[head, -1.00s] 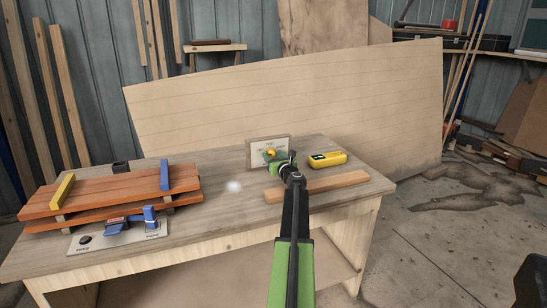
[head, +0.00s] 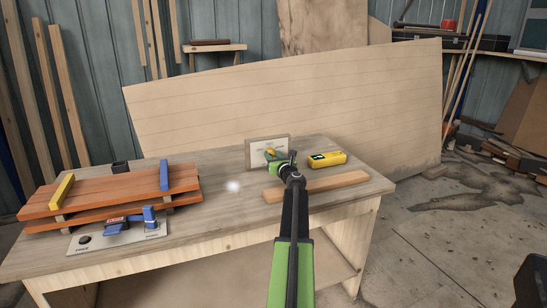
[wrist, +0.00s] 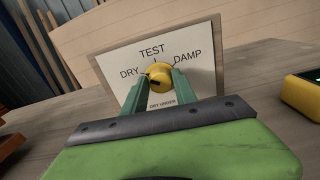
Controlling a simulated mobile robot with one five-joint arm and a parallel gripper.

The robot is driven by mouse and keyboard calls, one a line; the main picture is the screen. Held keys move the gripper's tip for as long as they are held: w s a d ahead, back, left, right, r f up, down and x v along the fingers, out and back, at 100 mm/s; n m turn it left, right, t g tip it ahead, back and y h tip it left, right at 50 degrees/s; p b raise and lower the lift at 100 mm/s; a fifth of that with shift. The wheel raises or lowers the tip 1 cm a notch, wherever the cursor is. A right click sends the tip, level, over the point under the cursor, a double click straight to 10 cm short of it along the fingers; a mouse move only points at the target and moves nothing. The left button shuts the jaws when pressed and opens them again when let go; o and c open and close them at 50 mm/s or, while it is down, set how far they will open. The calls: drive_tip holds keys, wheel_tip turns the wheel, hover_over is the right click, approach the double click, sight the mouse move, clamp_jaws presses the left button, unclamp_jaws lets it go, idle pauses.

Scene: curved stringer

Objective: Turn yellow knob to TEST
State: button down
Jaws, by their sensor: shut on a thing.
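The yellow knob (wrist: 161,73) sits in the middle of a white panel (wrist: 112,72) marked DRY at left, TEST at top and DAMP at right. The wrist view shows a dark mark on the knob's left side, toward DRY. A short line stands above the knob under TEST. My gripper (wrist: 159,82) is shut on the knob, one green finger on each side. In the head view the framed panel (head: 283,146) stands upright at the back of the bench, and my gripper (head: 271,156) partly covers the knob.
A yellow meter (head: 327,159) lies right of the panel, behind a wooden strip (head: 330,184). Clamped orange boards (head: 110,188) and a plate with a blue-handled tool (head: 130,224) are at left. The bench's middle (head: 218,190) is clear.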

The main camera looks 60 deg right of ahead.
drive_tip(key=m, duration=0.5)
drive_tip(key=shift+s+d+m, duration=0.1)
drive_tip(key=shift+s+m, duration=0.05)
drive_tip(key=shift+m, duration=0.15)
drive_tip(key=m, duration=0.5)
drive_tip(key=shift+f+m, duration=0.15)
drive_tip(key=shift+m, duration=0.15)
idle(0.3)
drive_tip(key=c, duration=1)
unclamp_jaws()
wheel_tip(320, 180, up, 5)
drive_tip(key=p, duration=0.5)
drive_tip(key=shift+d, duration=0.1)
drive_tip(key=shift+s+d+r+p, duration=0.15)
drive_tip(key=shift+s+r+p, duration=0.85)
drive_tip(key=shift+s, duration=0.95)
drive_tip(key=shift+s+d+r+p, duration=0.15)
drive_tip(key=shift+s+r+p, duration=0.8)
drive_tip(key=shift+s, duration=0.95)
drive_tip(key=shift+s+d+r+p, duration=0.15)
drive_tip(key=shift+s+r+p, duration=0.85)
drive_tip(key=shift+s, duration=0.95)
